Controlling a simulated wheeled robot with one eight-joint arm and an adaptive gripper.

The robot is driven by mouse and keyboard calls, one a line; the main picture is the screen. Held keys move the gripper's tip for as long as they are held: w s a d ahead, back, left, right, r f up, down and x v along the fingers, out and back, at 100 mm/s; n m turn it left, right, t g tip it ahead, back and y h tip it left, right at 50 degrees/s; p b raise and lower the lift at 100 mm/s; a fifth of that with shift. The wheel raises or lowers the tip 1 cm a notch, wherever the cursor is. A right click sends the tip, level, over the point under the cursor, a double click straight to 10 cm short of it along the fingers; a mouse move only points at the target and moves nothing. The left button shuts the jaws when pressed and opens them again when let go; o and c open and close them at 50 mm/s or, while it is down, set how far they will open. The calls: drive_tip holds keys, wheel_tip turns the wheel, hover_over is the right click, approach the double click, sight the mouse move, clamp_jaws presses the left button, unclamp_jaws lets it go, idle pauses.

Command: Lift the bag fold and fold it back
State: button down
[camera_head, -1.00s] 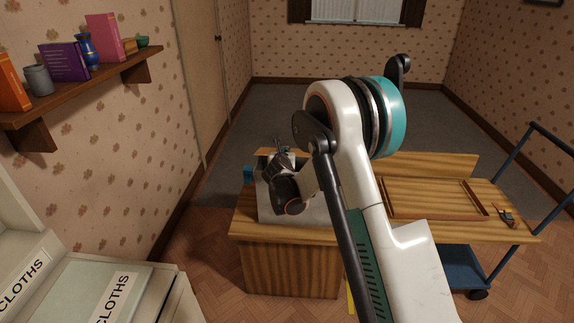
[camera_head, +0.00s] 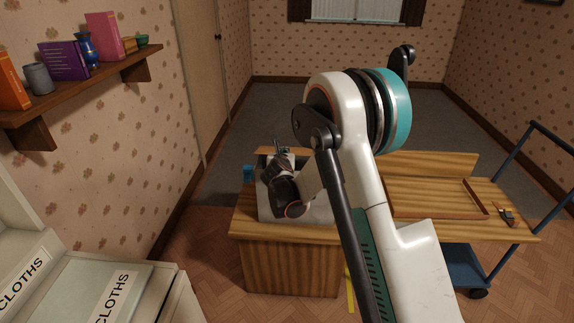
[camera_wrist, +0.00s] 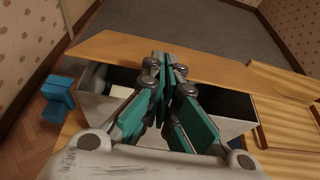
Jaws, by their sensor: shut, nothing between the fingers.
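A pale grey, open-topped, box-like container (camera_head: 265,205), which I take to be the bag, sits on the left of the wooden desk (camera_head: 290,231). The wrist view shows its pale wall (camera_wrist: 93,108) and dark inside. A flat tan panel (camera_wrist: 110,48) lies along its far side; I cannot tell whether this is the bag's fold. My gripper (camera_head: 283,149) is over the container. In the wrist view my gripper (camera_wrist: 167,62) has its teal-padded fingers together and empty, the tips overlapping the tan panel in the picture. Contact is unclear, and my fingers hide the middle of the opening.
A blue object (camera_wrist: 60,90) lies just left of the container. A wall shelf (camera_head: 80,87) with books and vases is at the left. The grey floor behind is clear.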

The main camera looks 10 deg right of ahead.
drive_tip(key=s, duration=0.2)
drive_tip(key=s+a, duration=0.1)
drive_tip(key=shift+s+a+b, duration=0.1)
drive_tip(key=shift+s+b, duration=0.25)
idle(0.3)
